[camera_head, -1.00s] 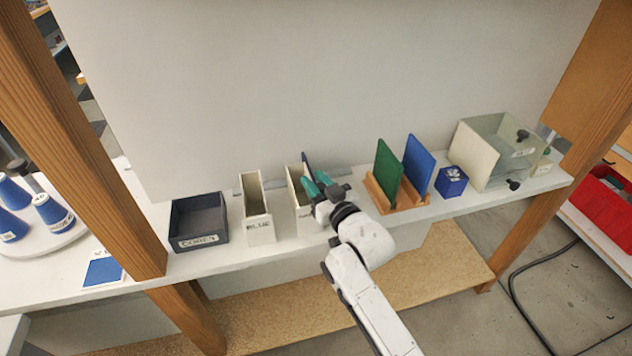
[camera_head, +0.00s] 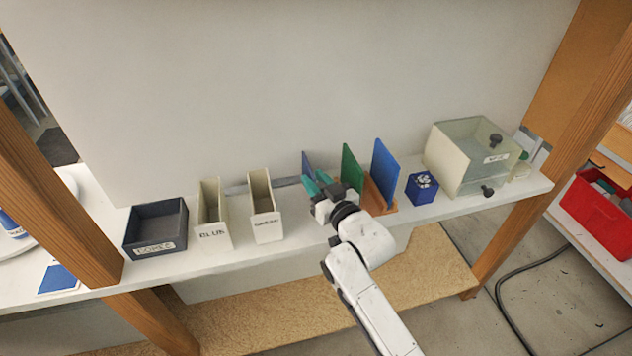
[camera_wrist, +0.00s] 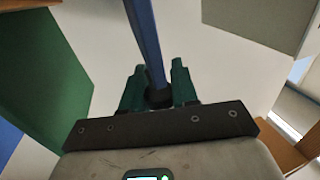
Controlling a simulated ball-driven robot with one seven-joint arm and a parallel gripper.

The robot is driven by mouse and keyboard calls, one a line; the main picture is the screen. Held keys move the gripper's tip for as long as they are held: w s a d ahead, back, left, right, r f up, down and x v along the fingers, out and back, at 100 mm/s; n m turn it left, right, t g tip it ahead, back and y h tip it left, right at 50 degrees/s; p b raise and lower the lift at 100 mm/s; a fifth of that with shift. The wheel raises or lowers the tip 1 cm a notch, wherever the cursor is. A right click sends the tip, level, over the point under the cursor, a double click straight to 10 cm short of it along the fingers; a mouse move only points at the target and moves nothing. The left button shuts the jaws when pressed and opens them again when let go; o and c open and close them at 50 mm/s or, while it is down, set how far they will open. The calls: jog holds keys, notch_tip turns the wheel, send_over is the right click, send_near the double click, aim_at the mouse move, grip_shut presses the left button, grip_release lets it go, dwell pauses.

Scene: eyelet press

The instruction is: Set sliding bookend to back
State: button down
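The sliding bookend (camera_head: 308,164) is a thin blue upright plate on a grey rail (camera_head: 286,182) along the back of the shelf. It stands between the right cream bin and the green panel, partly hidden by my gripper. My gripper (camera_head: 317,184) has green fingers and is at the bookend's front. In the wrist view, the bookend (camera_wrist: 146,40) is seen edge-on between my fingers (camera_wrist: 158,82). They close around a dark knob (camera_wrist: 158,97) at its near end.
Two cream bins (camera_head: 214,222) and a dark tray (camera_head: 155,243) stand left. A green panel (camera_head: 350,168) and blue panel (camera_head: 384,165) stand right in a wooden holder (camera_head: 376,198). Further right are a blue box (camera_head: 421,187) and a cream drawer box (camera_head: 450,165).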

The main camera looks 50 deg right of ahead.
jog(key=c, duration=0.9)
grip_release()
jog(key=shift+s+d+r, duration=0.1)
jog(key=shift+d+r, duration=0.25)
jog(key=shift+r, duration=0.05)
jog(key=shift+o, duration=0.2)
jog(key=shift+a, duration=0.15)
jog(key=shift+s+a+f, duration=0.1)
jog(key=shift+s+a, duration=0.05)
jog(key=shift+s, duration=0.2)
jog(key=b+v, duration=0.2)
jog(key=v, duration=0.8)
jog(key=shift+f, duration=0.25)
jog(key=s+a+f+n+g+y, duration=0.1)
jog(key=s+a+f+g+y, duration=0.1)
jog(key=s+a+f+g, duration=0.45)
jog(key=s+a+f+n+g+y, duration=0.15)
jog(key=f+g, duration=0.25)
jog(key=f, duration=0.5)
jog(key=s+a+f+g+y, duration=0.1)
jog(key=s+a+g, duration=0.3)
jog(key=s, duration=0.6)
jog(key=shift+a+f+n+g+y, duration=0.25)
jog(key=shift+f+n+g+y, duration=0.25)
jog(key=shift+g, duration=0.25)
